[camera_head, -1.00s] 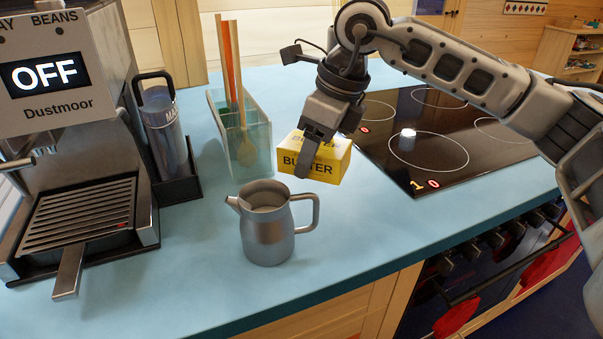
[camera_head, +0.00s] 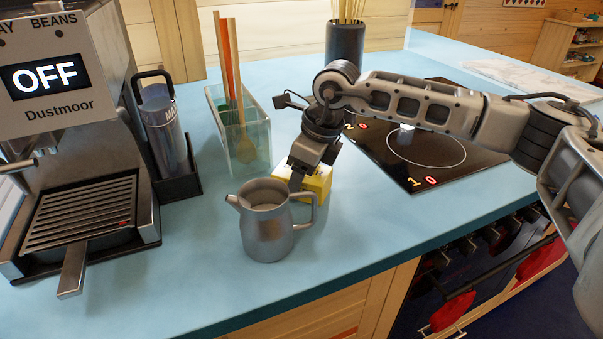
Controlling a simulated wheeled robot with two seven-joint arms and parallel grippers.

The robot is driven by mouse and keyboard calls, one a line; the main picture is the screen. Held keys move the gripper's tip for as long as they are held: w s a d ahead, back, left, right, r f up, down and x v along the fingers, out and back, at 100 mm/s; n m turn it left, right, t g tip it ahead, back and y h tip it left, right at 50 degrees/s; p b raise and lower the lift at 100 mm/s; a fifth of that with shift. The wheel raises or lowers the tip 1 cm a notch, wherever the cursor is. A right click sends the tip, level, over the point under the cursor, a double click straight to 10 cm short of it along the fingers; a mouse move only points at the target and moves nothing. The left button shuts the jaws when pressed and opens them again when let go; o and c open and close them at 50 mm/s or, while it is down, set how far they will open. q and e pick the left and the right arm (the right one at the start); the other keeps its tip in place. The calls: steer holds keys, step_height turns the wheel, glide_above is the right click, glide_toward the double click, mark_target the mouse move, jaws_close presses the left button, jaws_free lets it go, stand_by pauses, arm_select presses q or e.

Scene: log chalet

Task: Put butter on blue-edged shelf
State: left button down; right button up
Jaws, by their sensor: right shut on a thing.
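The yellow butter box (camera_head: 319,184) is in the head view, just behind and to the right of the steel jug. My right gripper (camera_head: 297,183) is shut on it from above; the jug hides part of the box and of the fingertips. The box is low, close to the blue counter; I cannot tell whether it touches it. No blue-edged shelf can be made out for certain in this view. My left gripper is not in view.
The steel jug (camera_head: 267,225) stands very close to the butter. A utensil holder (camera_head: 243,140) is behind it, a coffee machine (camera_head: 85,160) at left. A black hob (camera_head: 430,150) lies right, partly under my arm. Counter (camera_head: 210,270) at the front is clear.

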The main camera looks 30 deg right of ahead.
steer(key=shift+f, duration=0.1)
steer(key=o, duration=1.1)
steer(key=shift+o, duration=0.2)
